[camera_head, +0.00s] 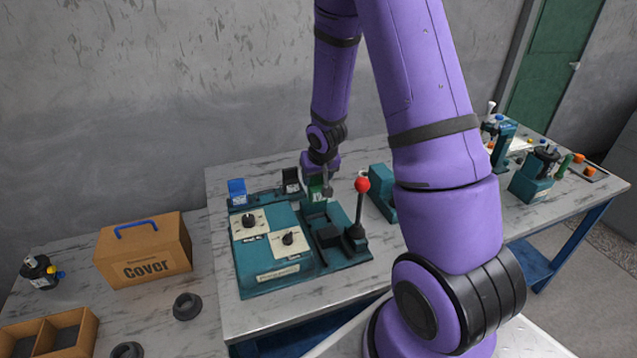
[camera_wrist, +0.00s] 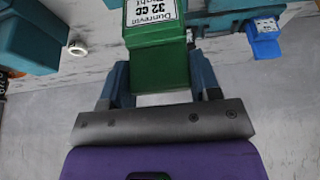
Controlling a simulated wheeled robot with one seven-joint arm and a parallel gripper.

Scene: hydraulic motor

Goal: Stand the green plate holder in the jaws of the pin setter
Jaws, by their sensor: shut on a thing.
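The green plate holder (camera_head: 318,192) is between the fingers of my gripper (camera_head: 319,178) at the back of the teal machine (camera_head: 270,272). In the wrist view the green plate holder (camera_wrist: 158,65) fills the gap between the two teal fingers of my gripper (camera_wrist: 160,75) and shows a white label reading "32 CC". The gripper is shut on it. The machine has two dials, a red-knobbed lever (camera_head: 362,185) and a dark block (camera_head: 328,236), which looks like the pin setter's jaws. The holder's lower end is not clear, so I cannot tell whether it touches the machine.
A blue holder (camera_head: 237,192) and a black holder (camera_head: 291,181) stand along the machine's back edge. A teal block (camera_head: 382,192) stands to the right. A cardboard box (camera_head: 143,250) marked "Cover" is at left. My arm hides part of the right table.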

